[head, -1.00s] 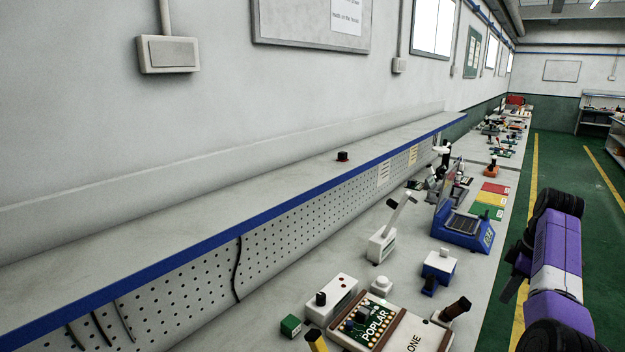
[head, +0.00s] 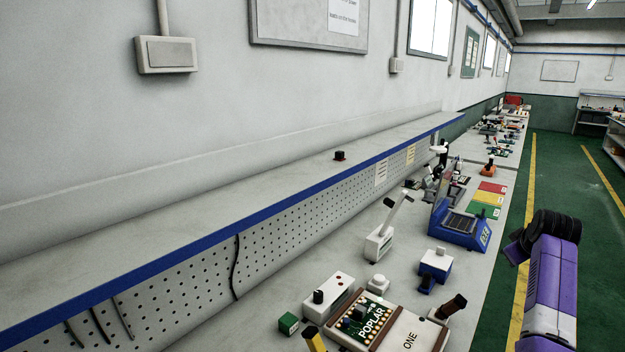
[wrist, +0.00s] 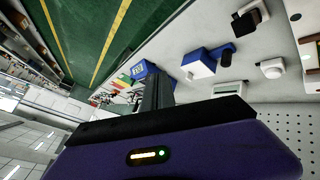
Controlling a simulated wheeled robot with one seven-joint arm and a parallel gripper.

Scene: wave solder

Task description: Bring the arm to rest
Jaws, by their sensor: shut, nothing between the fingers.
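My gripper (wrist: 156,80) shows in the wrist view as dark fingers, closed together, standing up from the purple housing. Nothing is held between them. The fingers stand clear in front of the bench scene, and the wrist view is tilted, with the green floor at upper left. In the head view my purple arm (head: 554,285) is at the lower right, over the green floor beside the bench. The fingers cannot be made out in the head view.
The bench (head: 478,258) runs along the wall with a board marked POPLAR (head: 372,318), a blue-and-white box (head: 436,264), a blue unit (head: 462,228) and coloured mats (head: 488,199). A shelf (head: 215,235) stands above its back. The green floor (head: 590,225) at right is clear.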

